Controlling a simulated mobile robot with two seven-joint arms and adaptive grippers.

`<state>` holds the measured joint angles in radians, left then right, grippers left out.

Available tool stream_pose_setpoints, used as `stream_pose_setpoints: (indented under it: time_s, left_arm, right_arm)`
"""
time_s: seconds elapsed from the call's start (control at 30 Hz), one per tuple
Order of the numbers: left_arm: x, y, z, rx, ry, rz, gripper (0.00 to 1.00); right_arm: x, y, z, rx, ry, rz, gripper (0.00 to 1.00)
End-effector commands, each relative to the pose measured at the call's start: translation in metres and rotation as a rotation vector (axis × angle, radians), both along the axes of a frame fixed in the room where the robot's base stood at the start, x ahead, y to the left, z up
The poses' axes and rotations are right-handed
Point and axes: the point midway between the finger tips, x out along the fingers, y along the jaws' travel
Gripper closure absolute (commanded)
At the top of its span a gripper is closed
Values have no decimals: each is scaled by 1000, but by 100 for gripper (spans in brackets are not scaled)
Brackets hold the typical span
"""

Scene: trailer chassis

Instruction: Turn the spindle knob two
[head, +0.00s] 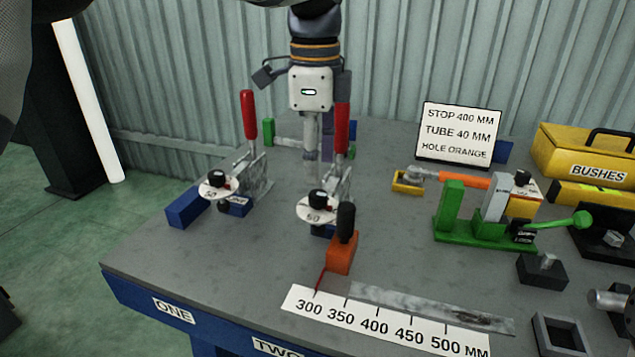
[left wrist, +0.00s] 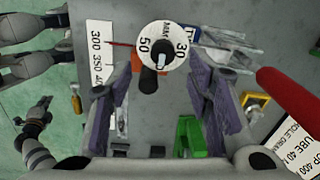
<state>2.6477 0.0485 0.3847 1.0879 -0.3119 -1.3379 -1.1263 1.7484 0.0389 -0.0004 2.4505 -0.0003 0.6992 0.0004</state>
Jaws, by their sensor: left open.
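Spindle knob two, a black knob (head: 317,199) on a white numbered dial (head: 306,213), stands on the clamp unit nearer the orange stop. In the left wrist view the knob (left wrist: 161,61) and its dial (left wrist: 147,45), marked 50 and 30, lie ahead of and between the purple finger pads. My left gripper (head: 318,157) points down above this unit, open and empty, apart from the knob. It also shows in the left wrist view (left wrist: 165,85). What seems to be my right gripper (left wrist: 40,107) is small at the left of that view; its jaws are unclear.
A red lever (head: 342,128) rises close beside the knob. A black-handled orange stop (head: 342,255) stands in front, near the ruler (head: 375,322). A second dial unit (head: 217,186) with a red lever stands left. A green fixture (head: 470,232) stands right.

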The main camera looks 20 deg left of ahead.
Motion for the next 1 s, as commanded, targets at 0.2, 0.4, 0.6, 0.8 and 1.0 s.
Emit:
stream_pose_setpoints:
  time_s: [0.2,0.4,0.6,0.8,1.0]
  left_arm:
    - [1,0,-45,-1,0,1,54]
    - [2,0,-60,-1,-1,2,54]
    - [2,0,-60,-1,-1,2,54]
    - [2,0,-60,-1,-1,2,99]
    - [2,0,-60,-1,-1,6,100]
  right_arm:
    - [4,0,3,0,-13,0,100]
    - [4,0,3,0,-15,-1,100]
    - [4,0,3,0,-14,-1,100]
    - [4,0,3,0,-14,-1,100]
    - [5,0,3,0,-15,-1,100]
